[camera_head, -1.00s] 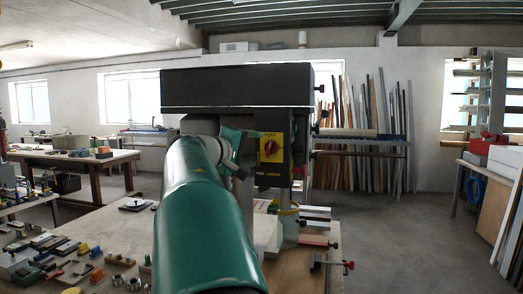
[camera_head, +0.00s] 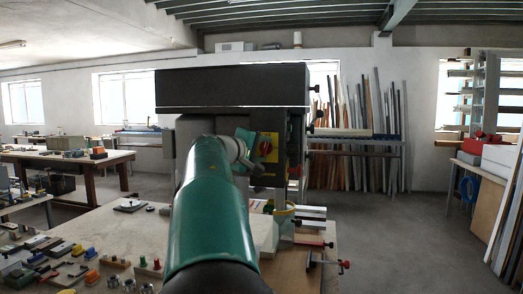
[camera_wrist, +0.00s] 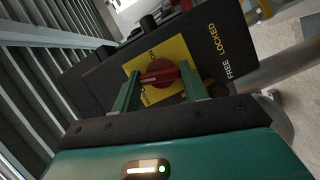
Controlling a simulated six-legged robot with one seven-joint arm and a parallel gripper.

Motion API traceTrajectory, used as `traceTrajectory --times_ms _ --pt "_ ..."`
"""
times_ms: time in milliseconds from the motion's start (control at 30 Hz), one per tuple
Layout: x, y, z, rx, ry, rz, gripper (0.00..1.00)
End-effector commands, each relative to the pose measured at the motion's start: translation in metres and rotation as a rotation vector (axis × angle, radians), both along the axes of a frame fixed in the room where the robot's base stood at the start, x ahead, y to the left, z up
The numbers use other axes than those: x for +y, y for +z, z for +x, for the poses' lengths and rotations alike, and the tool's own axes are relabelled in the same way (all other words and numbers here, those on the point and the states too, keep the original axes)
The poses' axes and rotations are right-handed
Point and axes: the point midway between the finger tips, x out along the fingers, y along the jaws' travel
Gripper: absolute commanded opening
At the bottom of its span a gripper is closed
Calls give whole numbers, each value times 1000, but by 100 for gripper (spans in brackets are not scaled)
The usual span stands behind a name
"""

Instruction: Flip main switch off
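The main switch is a red rotary knob (camera_head: 266,148) on a yellow plate (camera_head: 268,136), on the front of the dark machine (camera_head: 235,87). In the wrist view the red knob (camera_wrist: 160,73) lies between the two green fingers of my gripper (camera_wrist: 160,84), its bar running across the gap. The fingers stand apart, one beside each end of the bar; I cannot tell whether they touch it. The yellow plate (camera_wrist: 172,50) is partly hidden by the fingers. In the head view my gripper (camera_head: 250,148) overlaps the plate's left side.
A black panel marked FREE and LOCKED (camera_wrist: 228,49) surrounds the plate. Below the machine is a workbench (camera_head: 120,225) with several small tools and parts, and red-handled clamps (camera_head: 325,262) at its right edge. Long profiles (camera_head: 365,125) lean on the back wall. The floor at right is clear.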

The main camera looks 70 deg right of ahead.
Motion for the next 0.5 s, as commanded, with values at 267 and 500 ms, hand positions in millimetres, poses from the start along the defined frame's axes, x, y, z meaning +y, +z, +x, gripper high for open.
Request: traceTrajectory --times_ms 267,500 --pt "0 -1 1 101 1 -16 21" --pt "1 -2 1 271 1 -44 21"
